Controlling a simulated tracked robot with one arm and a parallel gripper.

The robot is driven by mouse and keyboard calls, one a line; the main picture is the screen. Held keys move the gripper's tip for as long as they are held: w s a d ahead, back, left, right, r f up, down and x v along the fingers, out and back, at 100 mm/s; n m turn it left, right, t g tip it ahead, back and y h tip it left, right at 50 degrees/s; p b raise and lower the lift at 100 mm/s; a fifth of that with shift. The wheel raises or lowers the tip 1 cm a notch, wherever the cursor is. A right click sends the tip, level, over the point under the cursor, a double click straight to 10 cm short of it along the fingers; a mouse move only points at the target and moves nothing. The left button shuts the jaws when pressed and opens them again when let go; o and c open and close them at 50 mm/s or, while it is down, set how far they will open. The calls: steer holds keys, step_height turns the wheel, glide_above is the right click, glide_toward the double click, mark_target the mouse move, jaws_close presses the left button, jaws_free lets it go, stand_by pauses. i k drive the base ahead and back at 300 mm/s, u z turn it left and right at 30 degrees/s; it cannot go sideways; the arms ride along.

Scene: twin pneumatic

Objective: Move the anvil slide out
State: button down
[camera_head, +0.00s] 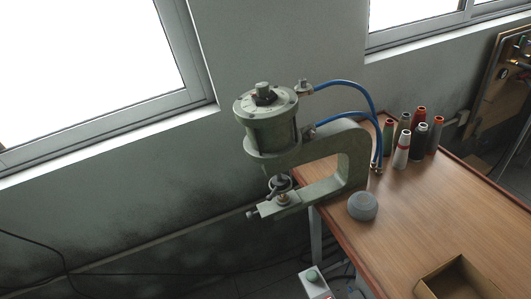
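A green pneumatic press (267,125) with a cylinder on top and a C-shaped frame stands at the left corner of a wooden table. Its lower arm juts out past the table edge. The anvil slide (267,209) appears to be at the outer end of that lower arm, with a small round piece (284,199) above it. I cannot tell from here how far the slide sits in or out. Two blue hoses run from the cylinder to the back of the press. My gripper is not in the picture.
The wooden table (430,215) holds a grey round container (363,206), several thread spools (402,149) and an open cardboard box (457,279). Cables lie at lower left. Windows line the wall.

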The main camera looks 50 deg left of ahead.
mark_target(267, 208)
steer(key=u, duration=1.2)
steer(key=k, duration=1.1)
steer(key=z, duration=0.45)
steer(key=i, duration=1.5)
steer(key=u, duration=0.05)
steer(key=k, duration=0.5)
steer(key=z, duration=0.05)
